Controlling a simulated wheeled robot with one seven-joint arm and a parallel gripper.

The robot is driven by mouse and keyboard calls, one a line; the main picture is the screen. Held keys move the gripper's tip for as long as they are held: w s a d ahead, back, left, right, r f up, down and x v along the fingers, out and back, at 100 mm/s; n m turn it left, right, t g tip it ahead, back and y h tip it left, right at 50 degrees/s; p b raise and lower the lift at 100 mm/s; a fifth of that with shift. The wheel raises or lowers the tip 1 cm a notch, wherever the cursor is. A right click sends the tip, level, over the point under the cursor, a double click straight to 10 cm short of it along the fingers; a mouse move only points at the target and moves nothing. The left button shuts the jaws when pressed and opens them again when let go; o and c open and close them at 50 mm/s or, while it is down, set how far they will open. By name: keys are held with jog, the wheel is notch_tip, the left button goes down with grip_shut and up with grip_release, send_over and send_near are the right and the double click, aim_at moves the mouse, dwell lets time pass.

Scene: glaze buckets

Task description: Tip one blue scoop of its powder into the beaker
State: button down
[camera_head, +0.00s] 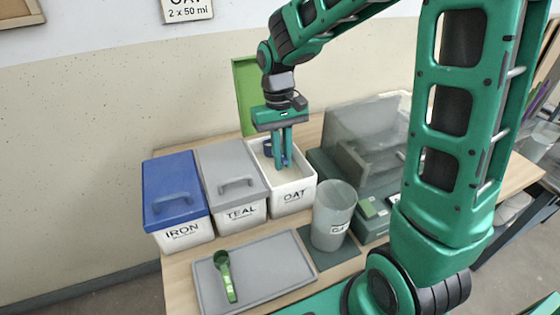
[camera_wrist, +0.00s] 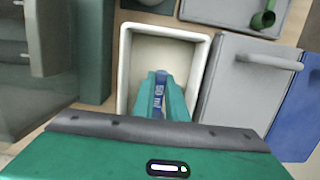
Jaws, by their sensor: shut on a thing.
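The blue scoop (camera_wrist: 159,90) is held by its handle in my gripper (camera_wrist: 160,95), whose fingers are shut on it. In the head view my gripper (camera_head: 282,160) points down into the open white OAT bucket (camera_head: 293,198), and a dark blue part of the scoop (camera_head: 268,147) shows beside the fingers. The scoop's bowl is mostly hidden, so I cannot tell whether it holds powder. The bucket's pale inside shows around the fingers in the wrist view (camera_wrist: 205,60). The clear grey beaker (camera_head: 333,210) stands upright in front and to the right of the bucket, with a partly seen label.
Lidded IRON (camera_head: 175,188) and TEAL (camera_head: 230,165) buckets stand to the left. A green scoop (camera_head: 226,277) lies on the grey tray (camera_head: 270,265). A green panel (camera_head: 245,90) stands behind the buckets. A translucent box (camera_head: 365,135) stands to the right, near my arm.

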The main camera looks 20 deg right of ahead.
jog(key=shift+s+r, duration=0.2)
jog(key=shift+r, duration=0.8)
jog(key=shift+s+r, duration=0.15)
jog(key=shift+r, duration=0.85)
jog(key=s+r+t, duration=0.1)
jog(key=s+r, duration=0.3)
jog(key=s, duration=0.1)
jog(key=shift+t, duration=0.4)
